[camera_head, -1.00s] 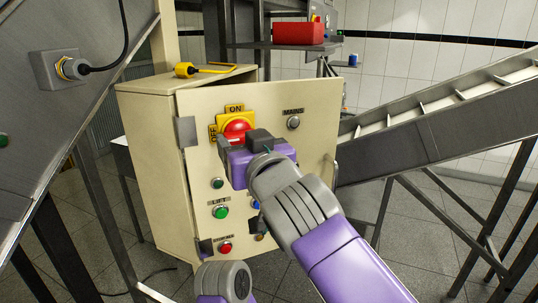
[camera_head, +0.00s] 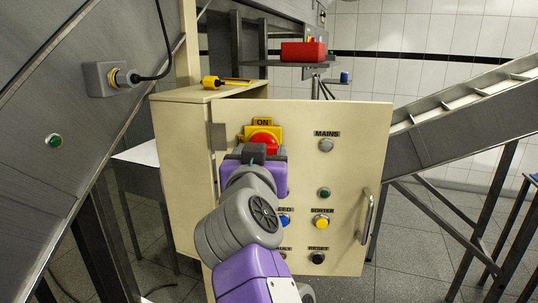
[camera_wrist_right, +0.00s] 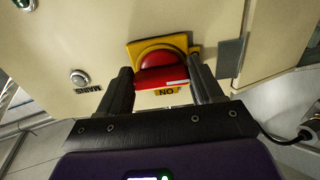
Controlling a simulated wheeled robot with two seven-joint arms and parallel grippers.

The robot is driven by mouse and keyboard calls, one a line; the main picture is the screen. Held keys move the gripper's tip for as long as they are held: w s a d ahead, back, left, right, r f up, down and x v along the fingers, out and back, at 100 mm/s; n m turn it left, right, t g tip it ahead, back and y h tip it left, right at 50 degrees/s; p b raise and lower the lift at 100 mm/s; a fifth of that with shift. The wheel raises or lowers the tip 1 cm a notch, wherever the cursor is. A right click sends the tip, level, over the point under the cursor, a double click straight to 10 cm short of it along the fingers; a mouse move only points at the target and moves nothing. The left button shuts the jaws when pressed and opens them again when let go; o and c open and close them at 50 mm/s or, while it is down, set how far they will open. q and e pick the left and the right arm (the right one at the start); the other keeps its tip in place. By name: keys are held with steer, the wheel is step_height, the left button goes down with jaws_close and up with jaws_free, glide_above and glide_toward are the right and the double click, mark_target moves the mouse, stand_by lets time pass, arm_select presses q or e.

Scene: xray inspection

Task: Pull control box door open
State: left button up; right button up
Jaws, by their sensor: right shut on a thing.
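The cream control box (camera_head: 180,165) stands left of centre in the head view. Its door (camera_head: 345,185) carries grey hinges on its left edge and a metal handle (camera_head: 366,216) on its right. The door's right edge reaches well past the box top; the inside is hidden. My right gripper (camera_head: 262,153) is shut on the red rotary switch (camera_head: 262,138) on its yellow plate, at the door's upper left. The right wrist view shows both fingers (camera_wrist_right: 163,82) on either side of the red knob (camera_wrist_right: 162,70). The handle is clear of the gripper. My left gripper is out of view.
A yellow device (camera_head: 225,82) lies on the box top. A grey conveyor (camera_head: 455,110) slopes up to the right beside the door. A grey machine panel (camera_head: 75,100) with a cable is at the left. A red bin (camera_head: 304,51) sits on a shelf behind.

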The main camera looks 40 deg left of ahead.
steer(key=shift+r, duration=0.1)
stand_by(0.3)
steer(key=o, duration=1.5)
steer(key=shift+a, duration=0.1)
